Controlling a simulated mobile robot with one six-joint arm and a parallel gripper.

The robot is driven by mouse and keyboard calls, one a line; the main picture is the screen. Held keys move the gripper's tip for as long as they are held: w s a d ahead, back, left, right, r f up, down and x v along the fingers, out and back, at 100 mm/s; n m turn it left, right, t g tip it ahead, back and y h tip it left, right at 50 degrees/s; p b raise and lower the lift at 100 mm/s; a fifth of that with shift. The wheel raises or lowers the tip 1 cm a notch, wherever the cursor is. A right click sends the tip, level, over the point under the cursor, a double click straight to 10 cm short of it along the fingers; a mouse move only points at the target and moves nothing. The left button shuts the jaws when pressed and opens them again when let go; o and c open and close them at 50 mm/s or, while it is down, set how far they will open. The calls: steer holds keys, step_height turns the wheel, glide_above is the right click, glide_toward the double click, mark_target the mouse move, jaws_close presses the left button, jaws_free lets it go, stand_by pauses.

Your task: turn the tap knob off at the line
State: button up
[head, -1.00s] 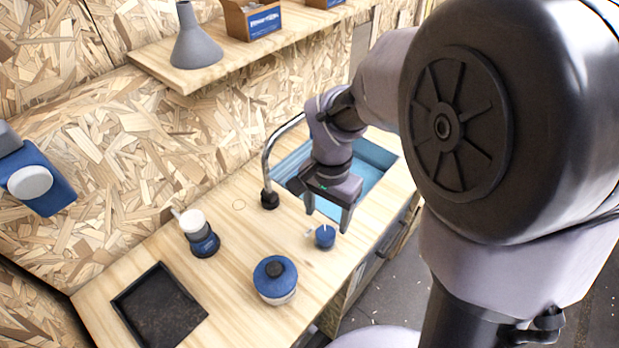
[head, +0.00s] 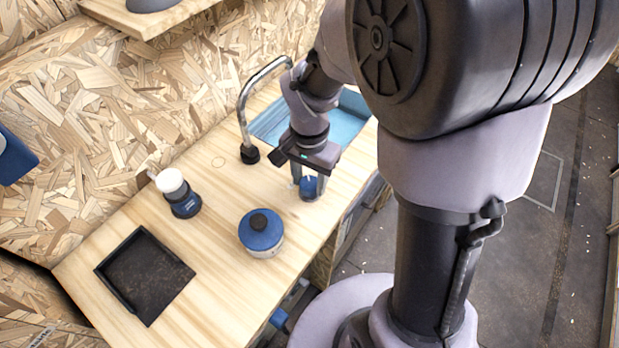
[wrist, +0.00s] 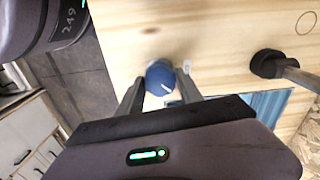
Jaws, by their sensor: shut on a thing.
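The tap knob (head: 309,187) is a small blue knob on the wooden counter in front of the sink; in the wrist view the knob (wrist: 160,76) shows a white pointer mark on its top. A small white mark (wrist: 187,66) lies on the counter beside it, the line as far as I can tell. My gripper (head: 308,184) is down over the knob with a finger on each side, shut on it. In the wrist view my gripper (wrist: 160,88) has its fingertips at the knob's sides. The curved metal tap (head: 246,110) stands behind, to the left of the blue sink (head: 268,124).
A blue-lidded pot (head: 262,238), a white-topped dark blue container (head: 178,196) and a black tray (head: 112,270) stand on the counter to the left. The chipboard wall (head: 130,120) closes off the back. Bare counter lies between the pot and the knob.

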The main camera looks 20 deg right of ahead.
mark_target(310, 182)
steer(key=shift+n, duration=0.4)
steer(key=n+p, duration=0.1)
steer(key=n, duration=0.2)
steer(key=shift+r+n+p, duration=0.1)
steer(key=shift+n+p, duration=0.2)
steer(key=shift+p, duration=0.1)
steer(key=shift+n+p, duration=0.85)
steer(key=shift+n, duration=1.35)
steer(key=o, duration=1.4)
steer(key=shift+c, duration=0.2)
step_height(310, 182, up, 17)
steer(key=p, duration=0.7)
